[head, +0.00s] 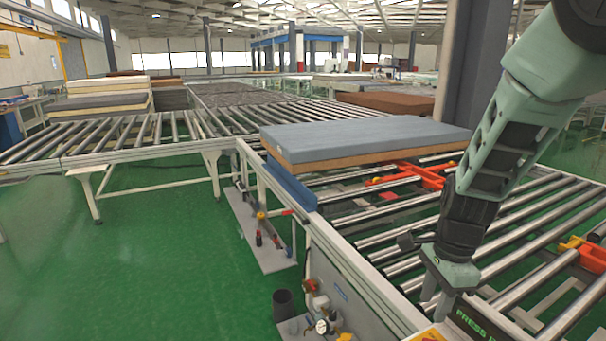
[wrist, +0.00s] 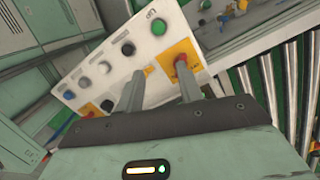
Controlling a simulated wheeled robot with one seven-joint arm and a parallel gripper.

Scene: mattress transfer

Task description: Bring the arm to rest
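My arm (head: 500,150) reaches down from the upper right in the head view, over the right side of the roller conveyor. My gripper (head: 437,300) points down near the conveyor's front edge. In the wrist view my gripper (wrist: 162,88) has its two fingers apart with nothing between them. The fingers are in front of a white control panel (wrist: 136,54) with several buttons. The right fingertip overlaps a red button on a yellow plate (wrist: 190,52); I cannot tell whether it touches.
A blue-grey mattress (head: 360,138) lies on the roller conveyor (head: 395,245), left of my arm. Stacked mattresses (head: 105,88) lie on the far left rollers. Orange parts (head: 425,177) sit among the rollers near my arm. Green floor (head: 150,260) is clear at the left.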

